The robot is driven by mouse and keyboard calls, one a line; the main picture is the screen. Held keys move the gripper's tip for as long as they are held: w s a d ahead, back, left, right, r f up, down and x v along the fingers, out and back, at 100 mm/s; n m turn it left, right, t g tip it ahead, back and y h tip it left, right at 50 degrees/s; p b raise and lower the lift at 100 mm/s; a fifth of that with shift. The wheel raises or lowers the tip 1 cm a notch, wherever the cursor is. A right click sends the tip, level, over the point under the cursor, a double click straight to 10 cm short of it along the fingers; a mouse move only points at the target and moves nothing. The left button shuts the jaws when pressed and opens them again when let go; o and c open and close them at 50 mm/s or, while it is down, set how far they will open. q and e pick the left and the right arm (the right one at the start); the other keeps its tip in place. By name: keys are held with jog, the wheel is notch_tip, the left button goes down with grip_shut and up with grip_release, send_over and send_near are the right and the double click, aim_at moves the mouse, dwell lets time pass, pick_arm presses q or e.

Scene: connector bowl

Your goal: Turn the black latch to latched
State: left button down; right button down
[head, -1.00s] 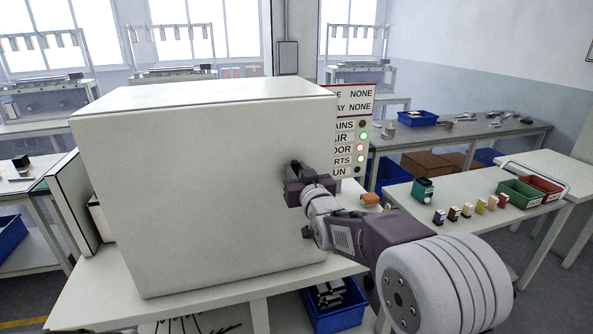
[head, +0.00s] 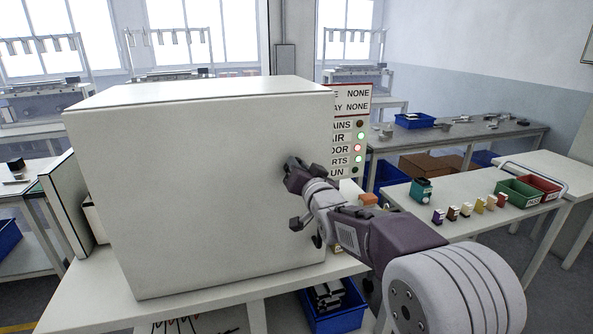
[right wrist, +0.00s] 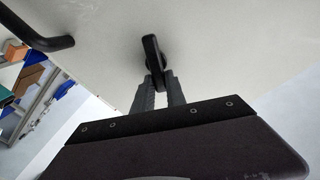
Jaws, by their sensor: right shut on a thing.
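The black latch (right wrist: 153,50) is on the pale front face of a large white cabinet (head: 200,190), near its right edge. My right gripper (right wrist: 158,85) is shut on it, with its two fingers close together around the latch's near end in the right wrist view. In the head view my right gripper (head: 303,178) is tilted against the cabinet front and mostly hides the latch. A black bar handle (right wrist: 38,40) is on the same face, apart from the fingers. My left gripper is not in view.
A sign panel (head: 355,105) with status lamps stands behind the cabinet; the DOOR lamp is red. A side table at right holds small coloured parts, a green bin (head: 519,190) and a red bin (head: 545,183). A blue bin (head: 338,318) sits below the cabinet.

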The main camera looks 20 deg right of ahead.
jog(key=shift+d+f+m, duration=0.15)
jog(key=shift+f+m, duration=0.3)
jog(key=shift+m, duration=1.6)
jog(key=shift+d+f+m, duration=0.2)
jog(key=shift+f+m, duration=0.3)
jog(key=shift+m, duration=1.5)
jog(key=shift+d+f+m, duration=0.15)
jog(key=shift+f+m, duration=0.3)
jog(key=shift+m, duration=1.6)
jog(key=c, duration=1.4)
grip_release()
jog(key=shift+w+a, duration=0.1)
jog(key=shift+o, duration=0.2)
jog(key=s+b, duration=0.1)
jog(key=s, duration=0.7)
jog(key=shift+s+r, duration=0.15)
jog(key=shift+s, duration=0.25)
